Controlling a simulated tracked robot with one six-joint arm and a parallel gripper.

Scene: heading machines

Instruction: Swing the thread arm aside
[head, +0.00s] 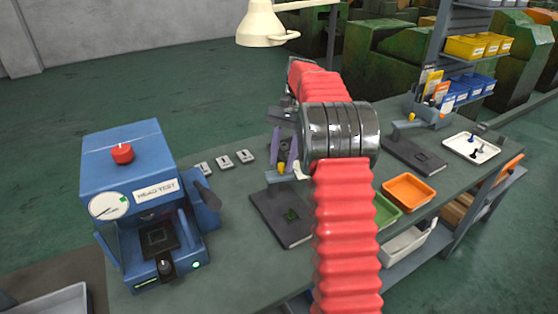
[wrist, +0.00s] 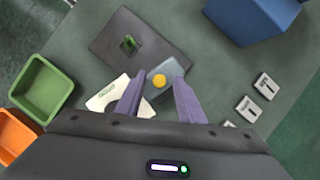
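The thread arm seems to be the grey piece (wrist: 166,70) with a round yellow knob (wrist: 159,81) at the edge of a dark plate (wrist: 112,36). In the head view the yellow knob (head: 281,168) shows just below my gripper, and the dark plate (head: 270,222) lies beside it; my own arm hides part of this area. My gripper (wrist: 158,84) is open, its two purple fingers apart on either side of the knob in the wrist view. I cannot tell how far above the knob they are. My gripper (head: 284,152) is partly hidden in the head view.
A green part (head: 292,215) sits on the plate. A white piece (wrist: 107,96) lies next to the left finger. The blue head tester (head: 150,190) stands left, with several small grey pieces (head: 224,162) nearby. Green (head: 386,212) and orange (head: 410,191) trays stand right.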

